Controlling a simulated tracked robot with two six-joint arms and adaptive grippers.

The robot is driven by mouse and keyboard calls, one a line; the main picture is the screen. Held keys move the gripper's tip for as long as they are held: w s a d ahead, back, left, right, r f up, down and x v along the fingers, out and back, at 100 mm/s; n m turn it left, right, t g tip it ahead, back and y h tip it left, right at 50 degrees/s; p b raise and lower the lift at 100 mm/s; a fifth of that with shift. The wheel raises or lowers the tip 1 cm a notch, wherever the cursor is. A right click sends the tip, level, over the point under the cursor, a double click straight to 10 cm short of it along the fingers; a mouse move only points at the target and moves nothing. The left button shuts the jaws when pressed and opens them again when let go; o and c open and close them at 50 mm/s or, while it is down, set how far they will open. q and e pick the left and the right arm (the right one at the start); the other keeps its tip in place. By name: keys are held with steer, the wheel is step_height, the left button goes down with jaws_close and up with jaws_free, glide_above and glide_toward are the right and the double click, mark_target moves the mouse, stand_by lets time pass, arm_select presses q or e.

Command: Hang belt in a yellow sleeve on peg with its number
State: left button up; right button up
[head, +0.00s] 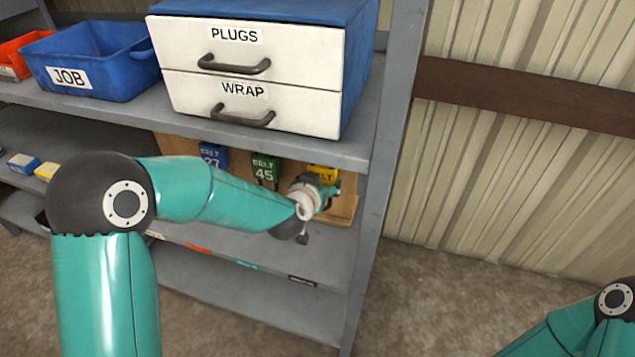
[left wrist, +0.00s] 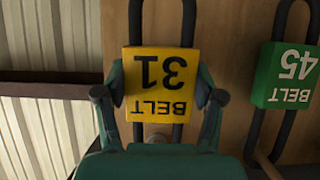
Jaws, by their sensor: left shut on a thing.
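A belt in a yellow sleeve marked BELT 31 (left wrist: 160,80) is in front of a wooden board (left wrist: 228,40) in the left wrist view, its print upside down there. In the head view the yellow sleeve (head: 323,173) shows partly behind my left gripper (head: 326,194). In the left wrist view my left gripper (left wrist: 160,98) has a finger on each side of the sleeve and is shut on it. A round peg-like end (left wrist: 157,137) shows just past the sleeve's lettered edge. Whether the belt rests on it is hidden. My right gripper is out of view.
A green-sleeved belt 45 (head: 264,168) and a blue-sleeved belt 27 (head: 213,155) hang on the board beside the yellow one. The shelf (head: 300,146) above carries a drawer unit (head: 300,60) and a blue JOB bin (head: 110,72). A steel post (head: 385,160) stands close right.

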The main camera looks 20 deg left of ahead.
arm_select(q)
steer(key=shift+f, duration=0.15)
steer(key=shift+f+b, duration=0.4)
steer(key=shift+b, duration=0.1)
steer(key=o, duration=1.3)
steer(key=shift+c, duration=0.2)
